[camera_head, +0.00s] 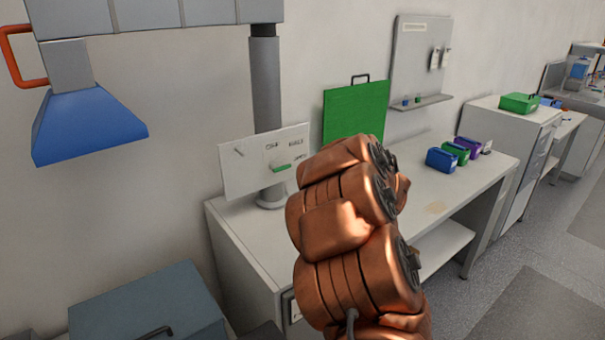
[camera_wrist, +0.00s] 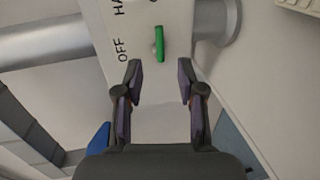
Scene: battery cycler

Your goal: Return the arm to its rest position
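My gripper (camera_wrist: 160,82) shows in the wrist view with its two dark fingers spread apart and nothing between them. Past the fingertips is a white panel (camera_head: 242,178) with black lettering, of which "OFF" reads in the wrist view. A green lever (camera_wrist: 159,43) on this panel lies ahead of the gap between the fingers, apart from them. In the head view the green lever (camera_head: 290,165) sits low on the panel's right part. My copper-coloured arm fills the middle of the head view, and the gripper itself cannot be made out there.
A white bench (camera_head: 465,185) carries blue, green and purple boxes (camera_head: 455,153). A grey post (camera_head: 265,90) stands behind the panel. A blue hood (camera_head: 88,118) hangs at the left above a grey-blue box (camera_head: 145,305). A green board (camera_head: 354,112) stands at the back. Floor is open at right.

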